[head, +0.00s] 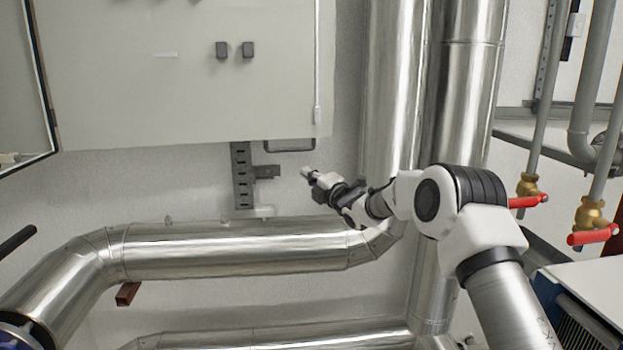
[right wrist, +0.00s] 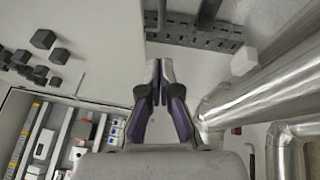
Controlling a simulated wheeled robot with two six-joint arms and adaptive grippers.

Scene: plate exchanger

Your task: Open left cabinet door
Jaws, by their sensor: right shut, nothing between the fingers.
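A large pale grey cabinet panel (head: 190,90) fills the upper left of the head view, with two dark knobs (head: 235,50) on its face. At the far left edge is a second panel (head: 18,100) with a black border, set at an angle. The right wrist view shows knobs (right wrist: 43,38) on a grey face and an uncovered cabinet interior (right wrist: 40,140) with small components. I cannot tell which door leaves it uncovered. My right gripper (head: 307,172) is shut and empty, just below the panel's lower right corner; its closed fingers show in the right wrist view (right wrist: 159,72). My left gripper is out of view.
A perforated wall rail (head: 242,177) hangs below the cabinet, left of my right gripper. A thick shiny horizontal pipe (head: 235,245) runs beneath, and vertical pipes (head: 395,90) stand right. Red-handled valves (head: 592,237) are at far right. Bare wall shows between cabinet and horizontal pipe.

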